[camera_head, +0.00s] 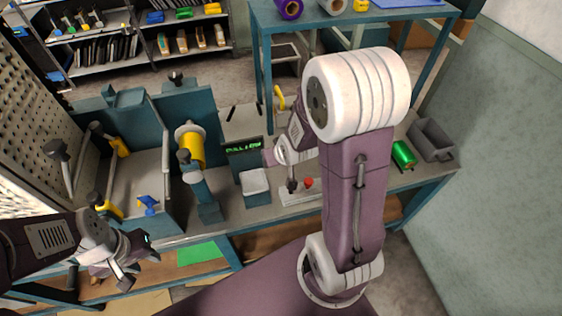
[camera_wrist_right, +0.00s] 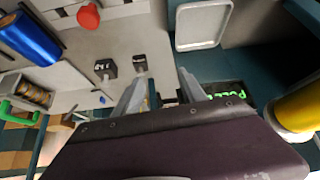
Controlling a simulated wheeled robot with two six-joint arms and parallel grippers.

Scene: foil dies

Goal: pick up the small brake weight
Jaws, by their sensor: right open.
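Two small dark blocks with pale markings stand on the light bench surface in the right wrist view: a larger one (camera_wrist_right: 104,68) and a smaller one (camera_wrist_right: 139,62). The smaller looks like the small brake weight, but I cannot read its label. My right gripper (camera_wrist_right: 160,88) is open, with its fingers apart; the smaller block is just beyond the left finger, not between them. In the head view the right arm hides the fingertips and the blocks. My left gripper (camera_head: 137,264) is open and empty at the lower left, in front of the bench.
A red button (camera_head: 309,183), a pale tray (camera_head: 255,182) and a green-lettered display (camera_head: 243,149) are near the right gripper. A yellow roll (camera_head: 190,146) stands to the left. A green roll (camera_head: 403,154) and grey bin (camera_head: 431,139) are at the right.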

